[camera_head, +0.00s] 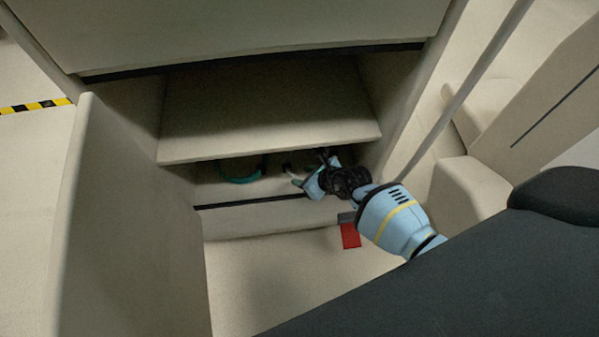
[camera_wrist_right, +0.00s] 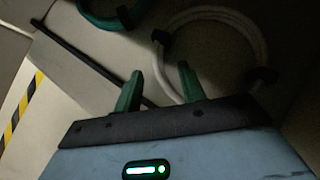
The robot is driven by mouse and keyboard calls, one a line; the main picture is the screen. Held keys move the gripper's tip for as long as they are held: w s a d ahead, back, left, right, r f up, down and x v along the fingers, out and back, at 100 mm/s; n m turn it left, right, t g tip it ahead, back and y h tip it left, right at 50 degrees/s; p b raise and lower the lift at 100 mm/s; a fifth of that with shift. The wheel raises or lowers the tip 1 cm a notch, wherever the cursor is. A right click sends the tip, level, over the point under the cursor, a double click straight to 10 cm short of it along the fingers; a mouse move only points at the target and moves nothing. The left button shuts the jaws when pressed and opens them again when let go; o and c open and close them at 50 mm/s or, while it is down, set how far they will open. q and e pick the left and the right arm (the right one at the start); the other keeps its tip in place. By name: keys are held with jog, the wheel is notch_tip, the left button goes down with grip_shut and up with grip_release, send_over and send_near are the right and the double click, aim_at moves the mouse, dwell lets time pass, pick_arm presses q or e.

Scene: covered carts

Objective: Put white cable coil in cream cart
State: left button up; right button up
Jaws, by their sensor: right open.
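The white cable coil (camera_wrist_right: 215,12) is a pale ring with black clips, lying on the lower level inside the cream cart (camera_head: 270,222). In the head view only a small pale piece of it (camera_head: 288,168) shows beside my right gripper (camera_head: 298,180). My right gripper reaches into the low opening under the shelf. In the right wrist view its two green fingers (camera_wrist_right: 160,70) are open, and the coil's near left side runs close to and partly between them. I cannot tell whether they touch it. My left gripper is not in view.
A teal cable coil (camera_head: 240,178) lies left of the white one. A shelf (camera_head: 270,120) hangs low above my gripper. An open door panel (camera_head: 125,230) stands at left. A red tag (camera_head: 350,236) is below my right wrist. The upper shelf is empty.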

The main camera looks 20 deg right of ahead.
jog(key=p+v, duration=0.1)
jog(key=v, duration=0.1)
jog(key=shift+s+r, duration=0.1)
jog(key=shift+r, duration=0.15)
jog(key=shift+s+d+r+p, duration=0.2)
jog(key=shift+s+r+p, duration=0.1)
jog(key=shift+s+p, duration=0.05)
jog(key=shift+s+a+f, duration=0.15)
jog(key=shift+s, duration=0.2)
jog(key=s+d+r+n+g+h, duration=0.1)
jog(key=s+r+n+g, duration=0.1)
jog(key=s+n, duration=1.4)
jog(key=s+d+r+n+g+h, duration=0.1)
jog(key=s+r+n, duration=0.2)
jog(key=s+n, duration=1.3)
jog(key=s, duration=1.7)
jog(key=shift+s+g, duration=0.2)
jog(key=shift+g, duration=0.2)
